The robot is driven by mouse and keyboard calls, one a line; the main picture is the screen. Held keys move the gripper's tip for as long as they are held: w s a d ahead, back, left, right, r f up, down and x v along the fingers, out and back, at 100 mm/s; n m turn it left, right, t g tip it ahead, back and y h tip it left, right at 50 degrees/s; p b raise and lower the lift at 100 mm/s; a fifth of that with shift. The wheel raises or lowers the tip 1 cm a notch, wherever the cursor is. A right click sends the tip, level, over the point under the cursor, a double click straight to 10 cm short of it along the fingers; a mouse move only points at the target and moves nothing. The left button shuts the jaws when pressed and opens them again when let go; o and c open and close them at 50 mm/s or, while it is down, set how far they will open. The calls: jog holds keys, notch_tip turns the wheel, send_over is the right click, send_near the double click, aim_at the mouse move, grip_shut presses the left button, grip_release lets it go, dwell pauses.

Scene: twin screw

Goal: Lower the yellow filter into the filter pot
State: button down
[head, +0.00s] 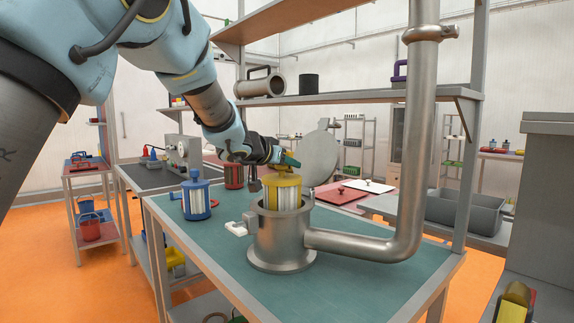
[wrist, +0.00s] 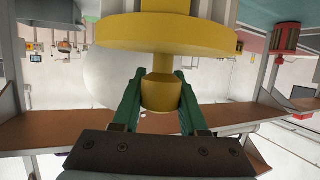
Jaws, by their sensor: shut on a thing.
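The yellow filter (head: 283,192) has a yellow top cap and a pale pleated body. It is upright at the mouth of the metal filter pot (head: 281,237), with its lower part hidden inside or behind the rim. My gripper (head: 284,163) is above it, shut on its top knob. In the wrist view my green fingers (wrist: 160,98) close on both sides of the yellow knob (wrist: 159,93), under the wide yellow cap (wrist: 165,38). The pot's round lid (head: 319,158) stands open behind. Whether the filter touches the pot's wall cannot be told.
A blue filter (head: 196,196) stands left of the pot on the green bench top (head: 355,285). A red filter (head: 233,175) stands farther back. A thick metal pipe (head: 412,150) rises at the right from the pot's side. A shelf (head: 345,98) crosses above the bench.

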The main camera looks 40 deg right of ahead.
aim_at(287, 175)
jog(key=shift+f+b, duration=1.5)
jog(key=shift+f, duration=0.1)
jog(key=shift+f+b, duration=1.25)
jog(key=shift+f, duration=0.9)
jog(key=shift+c, duration=1.8)
grip_release()
